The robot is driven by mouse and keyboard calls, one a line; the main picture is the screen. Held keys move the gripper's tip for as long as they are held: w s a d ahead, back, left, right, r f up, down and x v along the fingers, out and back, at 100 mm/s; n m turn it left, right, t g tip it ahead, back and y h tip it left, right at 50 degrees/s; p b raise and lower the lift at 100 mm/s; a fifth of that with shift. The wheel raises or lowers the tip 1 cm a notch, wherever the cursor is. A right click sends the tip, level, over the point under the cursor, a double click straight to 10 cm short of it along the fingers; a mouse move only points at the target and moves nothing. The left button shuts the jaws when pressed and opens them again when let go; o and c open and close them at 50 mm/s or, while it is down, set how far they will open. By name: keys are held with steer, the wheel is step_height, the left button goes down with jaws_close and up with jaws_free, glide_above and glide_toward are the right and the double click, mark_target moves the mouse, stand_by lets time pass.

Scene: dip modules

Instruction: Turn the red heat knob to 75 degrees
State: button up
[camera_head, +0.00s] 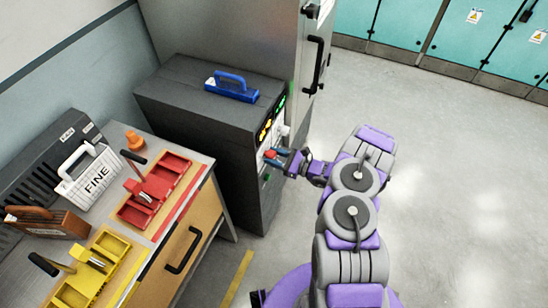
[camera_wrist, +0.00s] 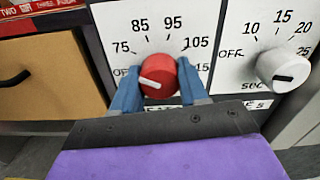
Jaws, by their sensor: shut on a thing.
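The red heat knob (camera_wrist: 158,76) sits on a white dial panel in the wrist view. Its white pointer line tilts to the left, toward the OFF side and below the 75 mark. The dial (camera_wrist: 160,35) shows OFF, 75, 85, 95, 105 and a partly hidden 15. My gripper (camera_wrist: 158,92) is shut on the knob, with one blue finger on its left and one on its right. In the head view my gripper (camera_head: 280,160) reaches the front of the dark grey machine (camera_head: 215,125), and the red knob (camera_head: 270,154) shows beside it.
A white seconds knob (camera_wrist: 284,69) with its own dial is to the right of the red knob. A wooden drawer front (camera_wrist: 45,80) is to the left. A bench with red (camera_head: 155,188) and yellow (camera_head: 93,270) trays stands left of the machine. The floor at right is clear.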

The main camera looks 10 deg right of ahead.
stand_by(0.5)
steer(key=o, duration=1.1)
steer(key=shift+c, duration=0.2)
steer(key=shift+d, duration=0.1)
steer(key=p+v, duration=0.3)
steer(key=v, duration=1.4)
steer(key=shift+d, duration=0.15)
